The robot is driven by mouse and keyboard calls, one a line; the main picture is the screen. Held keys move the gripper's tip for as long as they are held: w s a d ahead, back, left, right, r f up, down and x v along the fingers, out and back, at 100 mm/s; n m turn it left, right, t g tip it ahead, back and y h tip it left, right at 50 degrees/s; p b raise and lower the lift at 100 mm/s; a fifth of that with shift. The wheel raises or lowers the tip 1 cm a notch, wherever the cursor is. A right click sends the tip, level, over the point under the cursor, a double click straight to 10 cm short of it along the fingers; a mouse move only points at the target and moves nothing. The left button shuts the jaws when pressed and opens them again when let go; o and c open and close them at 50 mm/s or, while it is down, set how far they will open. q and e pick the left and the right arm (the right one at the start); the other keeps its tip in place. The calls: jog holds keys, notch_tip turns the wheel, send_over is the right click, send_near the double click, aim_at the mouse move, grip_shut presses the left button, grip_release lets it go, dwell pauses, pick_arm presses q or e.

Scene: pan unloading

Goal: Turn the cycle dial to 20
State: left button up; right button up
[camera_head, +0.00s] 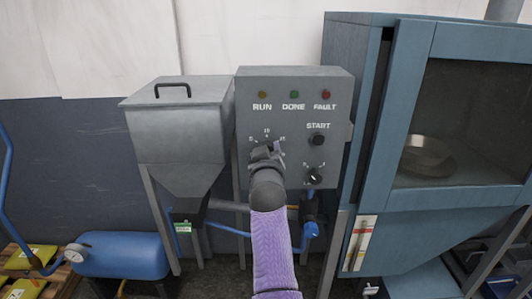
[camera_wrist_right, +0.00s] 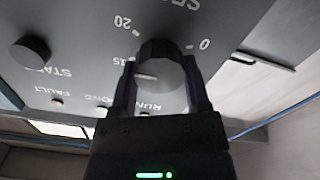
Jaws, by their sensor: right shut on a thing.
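The cycle dial (camera_wrist_right: 168,72) is a round grey knob on the grey control panel (camera_head: 330,95). My right gripper (camera_wrist_right: 162,85) is shut on it, one finger on each side, in the right wrist view. A pale line on the knob face points left in that view, roughly toward the 15 mark, which is partly hidden by a finger. The 20 and 0 marks show around the knob, upside down. In the head view my right gripper (camera_head: 266,152) covers the dial; only the scale around it shows. My left gripper is out of view.
The panel also has RUN, DONE and FAULT lamps, a START button (camera_head: 317,140) and a smaller lower dial (camera_head: 314,177) close to my right arm. A grey hopper (camera_head: 178,125) stands to the left. A blue cabinet with a window (camera_head: 465,110) stands to the right.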

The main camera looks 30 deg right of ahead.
jog(key=shift+f+m, duration=0.15)
jog(key=shift+m, duration=0.75)
jog(key=m, duration=0.3)
jog(key=shift+p, duration=0.35)
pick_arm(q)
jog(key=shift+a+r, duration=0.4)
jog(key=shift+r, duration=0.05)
pick_arm(e)
jog(key=shift+m, duration=0.6)
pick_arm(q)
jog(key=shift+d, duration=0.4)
pick_arm(e)
jog(key=shift+m, duration=0.3)
